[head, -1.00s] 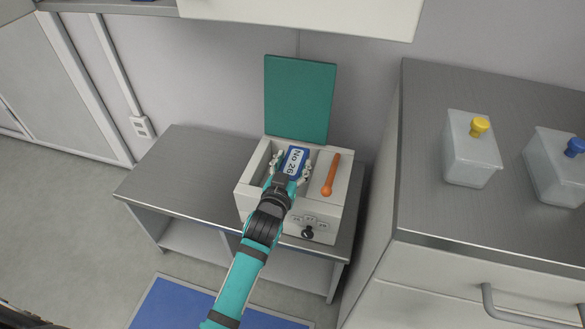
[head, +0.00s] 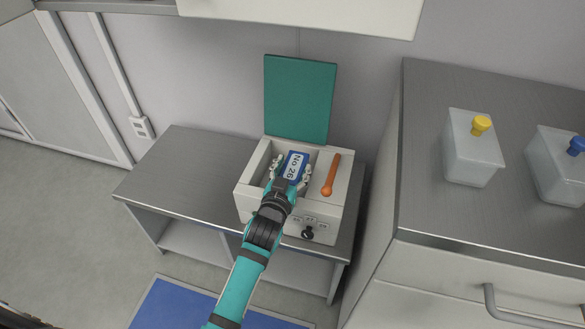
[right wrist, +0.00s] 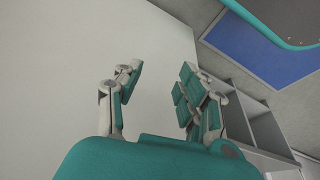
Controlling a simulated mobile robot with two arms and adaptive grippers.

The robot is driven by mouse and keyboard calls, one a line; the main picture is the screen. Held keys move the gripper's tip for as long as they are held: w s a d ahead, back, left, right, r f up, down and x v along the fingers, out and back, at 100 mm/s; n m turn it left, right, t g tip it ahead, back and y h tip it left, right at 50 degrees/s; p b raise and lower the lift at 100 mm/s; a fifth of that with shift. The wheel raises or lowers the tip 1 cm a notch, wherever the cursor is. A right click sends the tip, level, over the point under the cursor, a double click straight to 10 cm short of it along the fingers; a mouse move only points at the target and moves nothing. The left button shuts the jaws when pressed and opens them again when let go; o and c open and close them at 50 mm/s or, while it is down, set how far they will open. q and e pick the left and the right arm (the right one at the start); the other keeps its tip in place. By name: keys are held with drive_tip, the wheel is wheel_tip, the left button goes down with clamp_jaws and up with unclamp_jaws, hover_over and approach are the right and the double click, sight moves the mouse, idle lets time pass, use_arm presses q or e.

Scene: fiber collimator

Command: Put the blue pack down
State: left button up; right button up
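The blue pack (head: 295,168) has a white label reading "No 26". It sits within the open compartment of the white box (head: 318,212), whose green lid (head: 299,98) stands upright at the back. My left gripper (head: 291,172) reaches over the box's front with its fingers on either side of the pack. The fingers look spread, with a gap at the pack's left side, so it appears open. The pack's underside and lower end are hidden. My right gripper (right wrist: 158,88) is open and empty in the right wrist view, in front of a plain pale surface.
An orange-handled tool (head: 331,175) lies on the box's right part. A black knob (head: 308,233) is on its front. The metal side table (head: 170,175) is bare to the left. Clear containers with yellow (head: 472,155) and blue (head: 558,170) knobs stand on the right counter.

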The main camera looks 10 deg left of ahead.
use_arm(q)
drive_tip(key=o, duration=0.4)
use_arm(e)
drive_tip(key=shift+f, duration=0.1)
use_arm(q)
drive_tip(key=shift+r, duration=0.25)
drive_tip(key=shift+s+r+p, duration=0.45)
drive_tip(key=shift+s, duration=0.05)
drive_tip(key=s+r+p, duration=0.2)
drive_tip(key=s, duration=0.9)
drive_tip(key=s+a+f+g, duration=0.3)
drive_tip(key=s+f+g, duration=0.3)
drive_tip(key=s+f, duration=0.4)
drive_tip(key=s+a+f+m+g, duration=0.1)
drive_tip(key=s+a+f+g, duration=0.2)
drive_tip(key=s+f+g, duration=0.4)
wheel_tip(320, 180, down, 8)
drive_tip(key=s, duration=0.2)
drive_tip(key=shift+s+a+r+m, duration=0.2)
drive_tip(key=shift+s+m, duration=0.1)
drive_tip(key=shift+s, duration=0.1)
use_arm(e)
wheel_tip(320, 180, down, 9)
drive_tip(key=shift+g, duration=0.3)
drive_tip(key=shift+w+a, duration=0.1)
